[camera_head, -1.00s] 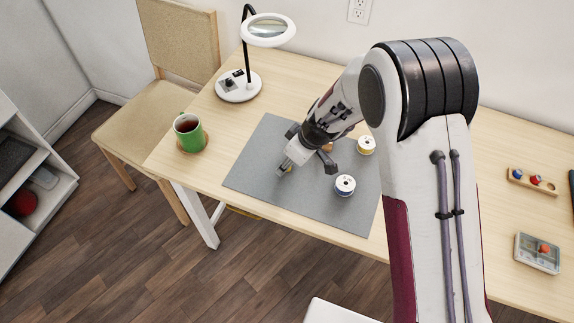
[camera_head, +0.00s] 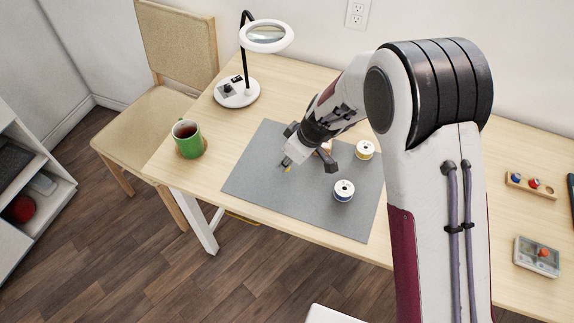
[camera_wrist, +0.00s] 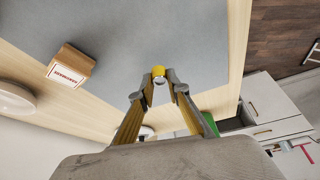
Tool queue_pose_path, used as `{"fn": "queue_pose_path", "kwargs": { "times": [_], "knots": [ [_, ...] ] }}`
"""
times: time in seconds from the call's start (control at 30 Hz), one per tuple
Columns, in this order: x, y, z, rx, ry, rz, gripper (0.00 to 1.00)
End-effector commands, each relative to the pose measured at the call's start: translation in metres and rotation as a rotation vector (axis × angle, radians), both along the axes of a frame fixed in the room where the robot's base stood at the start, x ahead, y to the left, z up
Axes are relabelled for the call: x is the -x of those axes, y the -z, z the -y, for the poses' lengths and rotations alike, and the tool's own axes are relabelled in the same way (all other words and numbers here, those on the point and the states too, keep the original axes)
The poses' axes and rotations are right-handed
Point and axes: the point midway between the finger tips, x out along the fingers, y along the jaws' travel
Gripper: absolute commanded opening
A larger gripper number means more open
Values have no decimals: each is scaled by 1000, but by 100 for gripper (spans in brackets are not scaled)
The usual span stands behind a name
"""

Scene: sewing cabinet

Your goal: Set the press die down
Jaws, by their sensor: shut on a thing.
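My gripper (camera_head: 291,160) is over the left-middle part of the grey mat (camera_head: 250,183). In the wrist view its two fingers (camera_wrist: 159,88) are shut on a small press die (camera_wrist: 158,71) with a yellow end and a metallic part. The die shows in the head view as a small yellow spot (camera_head: 287,169) just below the fingertips. The fingers hide part of it. I cannot tell whether its lower end touches the mat.
A wooden block (camera_wrist: 75,62) with a white label stands on the mat near my gripper. A green mug (camera_head: 190,143) and a magnifier lamp (camera_head: 238,95) are off the mat. The mat's front left is clear.

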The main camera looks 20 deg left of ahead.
Motion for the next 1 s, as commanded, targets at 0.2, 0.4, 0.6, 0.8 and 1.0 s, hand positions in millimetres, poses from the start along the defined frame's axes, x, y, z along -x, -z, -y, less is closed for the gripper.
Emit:
{"fn": "queue_pose_path", "kwargs": {
  "times": [0.2,0.4,0.6,0.8,1.0],
  "knots": [
    [-1,-33,-1,-2,-2,4,0],
    [0,-57,0,-2,-1,2,0],
    [0,-71,0,-1,0,1,0],
    [0,-73,0,0,0,0,0],
    [0,-73,0,0,0,0,0]
  ]
}}
